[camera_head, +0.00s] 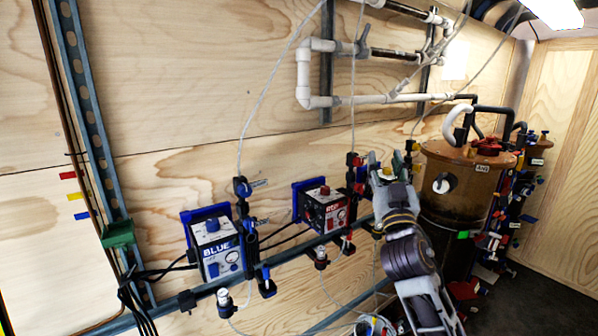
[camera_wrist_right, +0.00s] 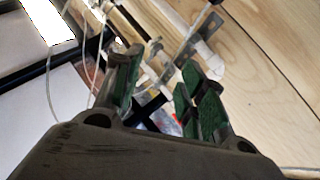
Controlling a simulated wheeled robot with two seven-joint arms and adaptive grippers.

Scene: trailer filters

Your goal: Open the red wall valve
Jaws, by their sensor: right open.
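The red wall valve (camera_head: 354,175) is a dark vertical fitting with red parts, on the wall just right of the red-labelled box (camera_head: 323,209). My right gripper (camera_head: 385,162) is open, fingers pointing up, close to the right of the valve in the head view. I cannot tell whether it touches the valve. In the wrist view the green-padded fingers (camera_wrist_right: 160,88) stand apart, with dark fittings and a small red patch visible beyond and between them. The valve's handle is hard to make out. My left gripper is not in view.
A blue-labelled box (camera_head: 216,248) and its blue valve (camera_head: 243,190) are on the wall at left. A brown tank (camera_head: 456,190) stands close right of my right arm. White pipes (camera_head: 345,99) run above. Thin hoses hang around the valves.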

